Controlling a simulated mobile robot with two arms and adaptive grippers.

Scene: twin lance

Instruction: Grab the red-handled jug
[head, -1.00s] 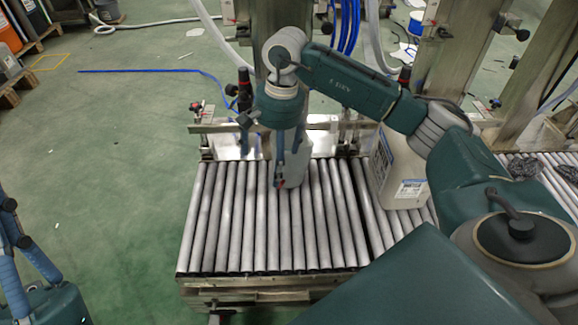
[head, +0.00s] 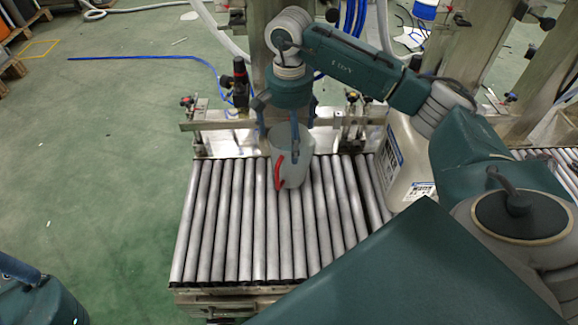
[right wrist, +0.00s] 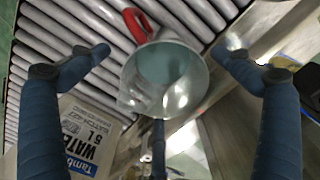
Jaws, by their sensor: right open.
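The jug (head: 291,172) is pale and translucent with a red handle (head: 279,172). It stands upright on the roller conveyor, its handle toward the left of the head view. My right gripper (head: 282,135) is open above the jug, pointing down, one finger partly covering it. In the right wrist view the jug's open mouth (right wrist: 167,78) lies between the spread blue fingers, with the red handle (right wrist: 136,24) at the top. I cannot tell whether any finger touches the jug. Only part of my left gripper (head: 22,270) shows at the lower left edge.
A large white labelled container (head: 408,160) stands on the rollers to the right of the jug; its label also shows in the right wrist view (right wrist: 85,140). A metal rail (head: 225,125) with clamps runs behind the jug. The rollers (head: 225,230) left and in front are clear.

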